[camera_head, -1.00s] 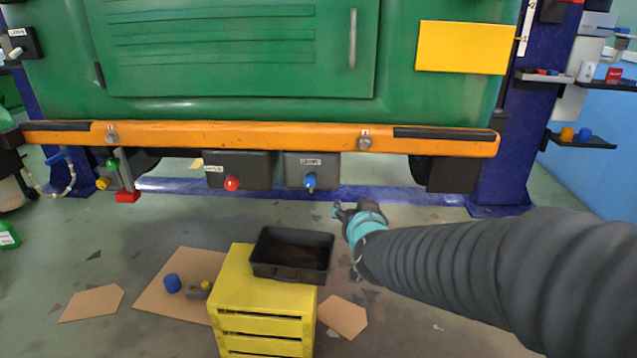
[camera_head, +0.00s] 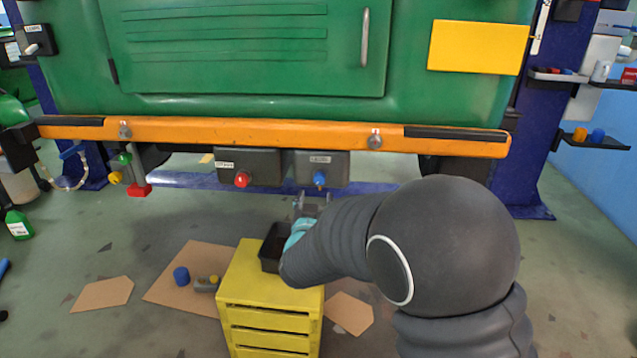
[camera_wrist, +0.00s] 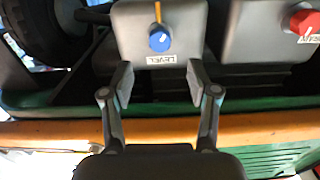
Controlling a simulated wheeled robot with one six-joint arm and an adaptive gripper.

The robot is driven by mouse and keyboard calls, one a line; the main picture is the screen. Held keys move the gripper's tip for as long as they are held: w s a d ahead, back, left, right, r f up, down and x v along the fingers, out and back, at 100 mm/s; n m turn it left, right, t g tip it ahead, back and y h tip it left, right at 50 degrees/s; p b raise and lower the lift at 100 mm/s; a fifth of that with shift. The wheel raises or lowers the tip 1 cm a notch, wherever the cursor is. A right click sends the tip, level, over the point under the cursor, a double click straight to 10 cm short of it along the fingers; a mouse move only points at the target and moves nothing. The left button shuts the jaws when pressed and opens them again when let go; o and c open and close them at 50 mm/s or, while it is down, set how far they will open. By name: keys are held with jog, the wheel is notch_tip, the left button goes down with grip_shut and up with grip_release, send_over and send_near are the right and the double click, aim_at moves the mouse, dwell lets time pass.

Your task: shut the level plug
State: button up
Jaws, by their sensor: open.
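The level plug is a blue knob (camera_head: 319,178) on the front of a dark box (camera_head: 335,167) under the orange bumper. In the wrist view the blue knob (camera_wrist: 159,39) has a white pointer mark and sits above an upside-down LEVEL label (camera_wrist: 161,59). A yellow-orange strip runs from the knob to the picture's top edge. My gripper (camera_wrist: 159,86) is open and empty, its fingers apart, with the knob beyond and between them. In the head view my gripper (camera_head: 311,203) is just below the box, partly hidden by my arm.
A red knob (camera_head: 242,179) on a second dark box is left of the level plug. A black tray (camera_head: 272,243) stands on a yellow crate (camera_head: 268,285) below. The orange bumper (camera_head: 250,131) runs above the boxes. A blue post (camera_head: 518,150) stands at right.

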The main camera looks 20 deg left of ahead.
aim_at(319, 181)
jog(key=x, duration=0.7)
jog(key=shift+w+a+p, duration=0.1)
jog(key=shift+w+p, duration=0.25)
jog(key=shift+w, duration=0.05)
grip_shut()
